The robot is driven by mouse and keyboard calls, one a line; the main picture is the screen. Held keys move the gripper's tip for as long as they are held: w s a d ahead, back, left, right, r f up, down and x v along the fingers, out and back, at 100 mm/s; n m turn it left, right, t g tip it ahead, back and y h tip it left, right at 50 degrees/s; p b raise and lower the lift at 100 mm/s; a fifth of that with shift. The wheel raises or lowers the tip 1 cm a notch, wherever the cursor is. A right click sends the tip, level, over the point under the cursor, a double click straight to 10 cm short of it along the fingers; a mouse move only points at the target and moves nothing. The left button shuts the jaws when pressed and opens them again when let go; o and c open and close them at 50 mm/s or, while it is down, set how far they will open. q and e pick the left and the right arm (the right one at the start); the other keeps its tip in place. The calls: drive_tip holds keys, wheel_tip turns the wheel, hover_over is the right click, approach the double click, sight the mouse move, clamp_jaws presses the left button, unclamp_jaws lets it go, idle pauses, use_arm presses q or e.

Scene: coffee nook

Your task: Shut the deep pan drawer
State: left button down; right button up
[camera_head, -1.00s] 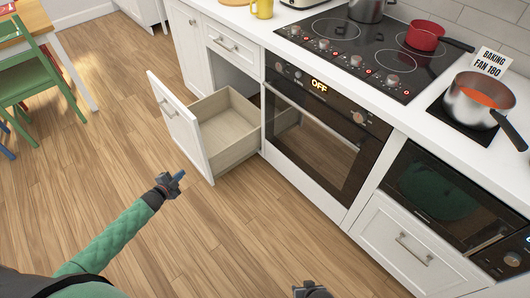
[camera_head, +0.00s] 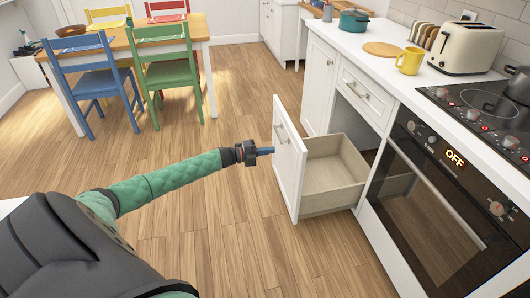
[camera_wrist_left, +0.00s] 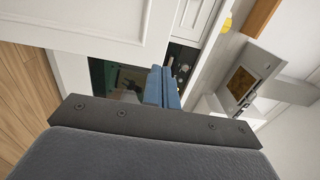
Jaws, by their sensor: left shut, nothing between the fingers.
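The deep pan drawer (camera_head: 332,176) stands pulled out of the white cabinet, left of the oven. Its inside is bare pale wood where I can see it. Its white front (camera_head: 288,160) faces left and carries a metal handle (camera_head: 281,133). My left gripper (camera_head: 268,151) is shut and empty, with its blue fingertips at the drawer front, below the handle. I cannot tell whether they touch it. In the left wrist view the blue fingers (camera_wrist_left: 163,88) are together, with a white panel beyond them. My right gripper is not in view.
The oven (camera_head: 430,205) with an "OFF" display is right of the drawer. A smaller drawer (camera_head: 362,93) above is shut. A table (camera_head: 120,42) with coloured chairs stands at the back left. The wood floor left of the drawer is clear.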

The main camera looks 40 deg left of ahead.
sight(298, 146)
use_arm(q)
drive_tip(key=p+x, duration=0.1)
drive_tip(key=x, duration=0.7)
drive_tip(key=shift+w+d+r, duration=0.1)
drive_tip(key=shift+w+d, duration=0.15)
drive_tip(key=shift+w, duration=0.05)
drive_tip(key=shift+w+d, duration=0.45)
drive_tip(key=shift+w, duration=0.05)
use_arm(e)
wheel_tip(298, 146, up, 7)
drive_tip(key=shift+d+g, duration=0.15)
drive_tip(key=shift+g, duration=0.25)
use_arm(q)
drive_tip(key=shift+w, duration=0.1)
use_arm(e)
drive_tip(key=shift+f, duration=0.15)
